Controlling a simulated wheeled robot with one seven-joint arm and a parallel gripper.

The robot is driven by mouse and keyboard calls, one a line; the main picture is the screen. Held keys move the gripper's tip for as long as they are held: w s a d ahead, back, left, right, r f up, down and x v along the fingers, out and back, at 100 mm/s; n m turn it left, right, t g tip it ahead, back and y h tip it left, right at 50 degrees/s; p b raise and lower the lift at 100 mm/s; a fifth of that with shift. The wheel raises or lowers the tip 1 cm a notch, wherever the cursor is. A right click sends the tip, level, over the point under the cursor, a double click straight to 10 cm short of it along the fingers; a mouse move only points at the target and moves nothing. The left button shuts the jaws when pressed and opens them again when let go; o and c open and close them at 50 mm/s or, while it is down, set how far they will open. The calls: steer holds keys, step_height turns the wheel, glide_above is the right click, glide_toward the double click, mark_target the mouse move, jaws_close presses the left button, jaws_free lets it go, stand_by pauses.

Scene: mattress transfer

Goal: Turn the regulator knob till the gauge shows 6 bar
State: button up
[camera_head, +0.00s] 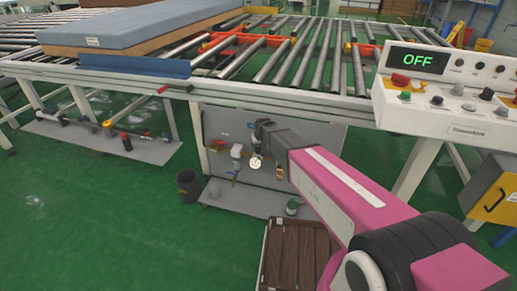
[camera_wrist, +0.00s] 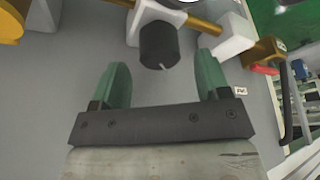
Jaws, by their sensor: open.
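The regulator knob (camera_wrist: 159,44) is a dark cylinder with a small pale mark at its lower edge, below a light grey regulator body on a brass pipe (camera_wrist: 205,26). In the wrist view my gripper (camera_wrist: 161,60) is open, with one green finger on each side of the knob's lower end. Gaps show on both sides, and nothing is gripped. The gauge is cut off at the top of the wrist view. In the head view a small round white gauge (camera_head: 256,162) shows on the panel beside my wrist; its reading is too small to tell.
The grey panel (camera_head: 222,125) hangs under a roller conveyor (camera_head: 300,55) carrying a blue mattress (camera_head: 135,25). Another fitting with a red part (camera_wrist: 264,69) lies right of my gripper. A control console (camera_head: 425,62) reads OFF. A brown slatted crate (camera_head: 290,255) stands below my arm.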

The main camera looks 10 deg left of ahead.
steer(key=shift+x, duration=1.45)
steer(key=c, duration=0.9)
steer(key=shift+c, duration=0.2)
steer(key=shift+m+h, duration=0.5)
steer(key=shift+m, duration=1)
steer(key=o, duration=0.9)
